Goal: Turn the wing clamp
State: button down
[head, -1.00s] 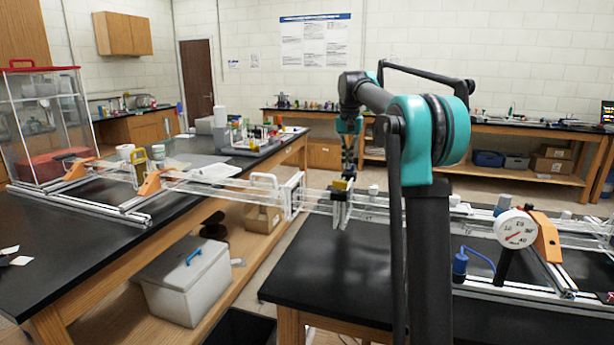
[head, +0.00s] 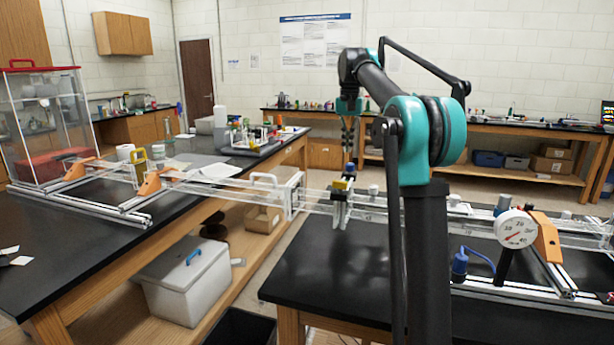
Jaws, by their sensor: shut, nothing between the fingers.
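What I take to be the wing clamp (head: 341,206) stands upright on the clear rail between the two benches, grey-bodied with a yellow part and a small blue top. My gripper (head: 347,150) points down just above it, with a small gap between the fingertips and the blue top. The fingers look closed together and hold nothing. The details of the clamp's wing are too small to make out.
A round dial gauge (head: 516,229), an orange bracket (head: 546,239) and a blue device (head: 460,263) stand on the right bench. The clear rail frame (head: 235,189) spans the gap between the benches. The black bench top (head: 335,270) in front of the clamp is clear.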

aim_at(340, 185)
jog(key=k, duration=1)
